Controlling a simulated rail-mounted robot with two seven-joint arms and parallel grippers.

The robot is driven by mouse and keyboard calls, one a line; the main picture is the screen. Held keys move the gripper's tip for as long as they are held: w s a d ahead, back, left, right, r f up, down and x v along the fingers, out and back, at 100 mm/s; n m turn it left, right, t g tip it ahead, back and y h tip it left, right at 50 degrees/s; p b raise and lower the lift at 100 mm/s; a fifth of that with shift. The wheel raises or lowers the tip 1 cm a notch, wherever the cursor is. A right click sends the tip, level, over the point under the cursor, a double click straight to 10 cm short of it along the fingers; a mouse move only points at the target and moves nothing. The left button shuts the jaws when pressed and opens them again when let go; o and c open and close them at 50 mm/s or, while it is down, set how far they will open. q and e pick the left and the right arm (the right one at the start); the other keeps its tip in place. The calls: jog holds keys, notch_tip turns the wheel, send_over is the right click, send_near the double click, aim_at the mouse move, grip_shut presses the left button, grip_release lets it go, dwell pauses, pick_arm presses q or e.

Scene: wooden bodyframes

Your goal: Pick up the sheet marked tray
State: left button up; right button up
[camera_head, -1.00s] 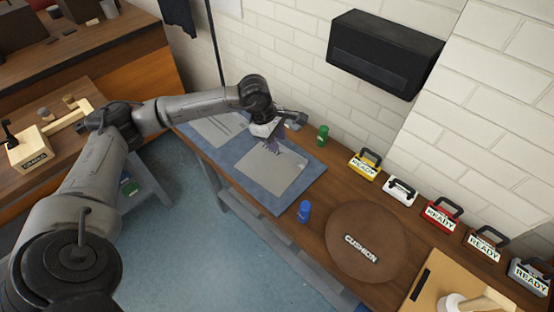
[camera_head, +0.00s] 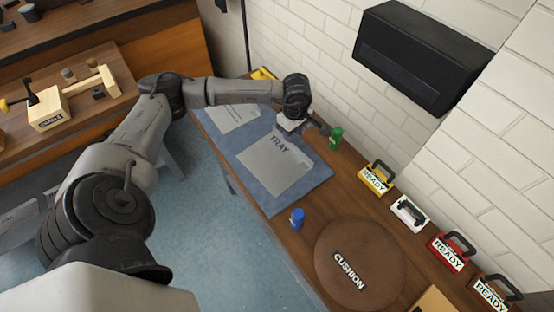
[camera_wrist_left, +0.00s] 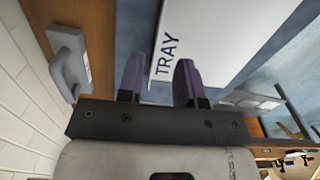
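The grey-white sheet marked TRAY (camera_head: 273,168) lies flat on the blue mat (camera_head: 315,178). In the left wrist view the same sheet (camera_wrist_left: 215,35) shows its TRAY lettering close to the fingers. My left gripper (camera_wrist_left: 160,82) is open and empty, with two purple fingers apart. One finger appears just outside the sheet's lettered edge, the other over the sheet. In the head view my left gripper (camera_head: 288,132) is at the sheet's lettered end, its fingers mostly hidden by the wrist. Its height above the sheet is unclear. My right gripper is not in view.
A second sheet (camera_head: 232,116) lies on the mat. A green bottle (camera_head: 336,138) stands near the wall, a blue bottle (camera_head: 297,218) near the front edge. A round brown cushion (camera_head: 375,248) and several READY blocks (camera_head: 377,177) are on the right. A black box (camera_head: 420,65) juts from the wall.

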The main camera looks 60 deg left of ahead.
pick_arm(q)
jog(key=shift+w+a+f+b, duration=0.1)
jog(key=shift+f+b, duration=0.2)
jog(key=shift+f, duration=1.3)
jog(key=shift+a+f+b, duration=0.1)
jog(key=shift+f+b, duration=0.15)
jog(key=shift+f, duration=1.3)
jog(key=shift+c, duration=0.3)
jog(key=shift+r, duration=0.1)
grip_shut()
